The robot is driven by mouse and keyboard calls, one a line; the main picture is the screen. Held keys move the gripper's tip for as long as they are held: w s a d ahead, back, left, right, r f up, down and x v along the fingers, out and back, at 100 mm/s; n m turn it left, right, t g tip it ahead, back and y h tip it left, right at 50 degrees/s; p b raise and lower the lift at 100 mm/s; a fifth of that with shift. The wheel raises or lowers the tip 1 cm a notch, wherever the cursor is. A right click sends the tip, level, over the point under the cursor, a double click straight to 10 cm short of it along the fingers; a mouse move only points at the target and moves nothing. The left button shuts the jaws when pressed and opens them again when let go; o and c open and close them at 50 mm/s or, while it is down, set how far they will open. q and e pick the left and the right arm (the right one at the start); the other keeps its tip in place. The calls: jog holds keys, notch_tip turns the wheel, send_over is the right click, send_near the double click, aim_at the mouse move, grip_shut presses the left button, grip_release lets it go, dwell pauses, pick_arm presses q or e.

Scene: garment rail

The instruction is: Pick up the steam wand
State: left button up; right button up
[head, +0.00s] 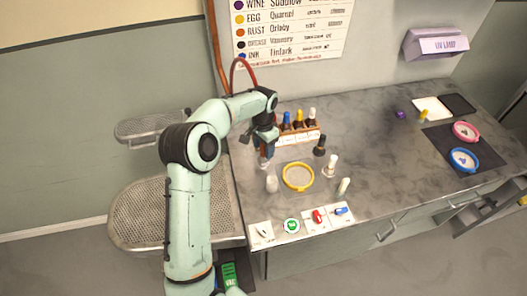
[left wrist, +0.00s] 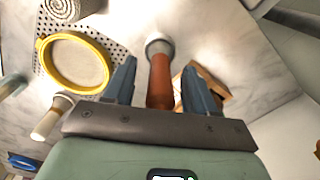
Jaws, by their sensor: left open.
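The steam wand, with an orange-brown handle (left wrist: 161,82) and a pale grey round head, stands between the two fingers of my left gripper (left wrist: 159,66) in the left wrist view. The fingers are open, one on each side of the handle, with a visible gap on both sides. In the head view my left gripper (head: 268,146) points down at the left part of the counter, over the wand (head: 264,161), which it mostly hides. My right gripper is not in view.
A wooden rack of capped bottles (head: 300,137) stands close behind the gripper. A yellow-rimmed hoop (head: 298,176), a dark bottle (head: 320,146) and several pale bottles are nearby. Cards lie at the front edge. The counter's middle (head: 385,150) is clear.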

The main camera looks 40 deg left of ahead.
pick_arm(q)
grip_shut()
jog(key=shift+r, duration=0.1)
notch_tip(320, 180, up, 12)
jog(key=shift+w+f+p, duration=0.1)
jog(key=shift+w+p, duration=0.05)
jog(key=shift+p, duration=0.7)
notch_tip(320, 180, up, 8)
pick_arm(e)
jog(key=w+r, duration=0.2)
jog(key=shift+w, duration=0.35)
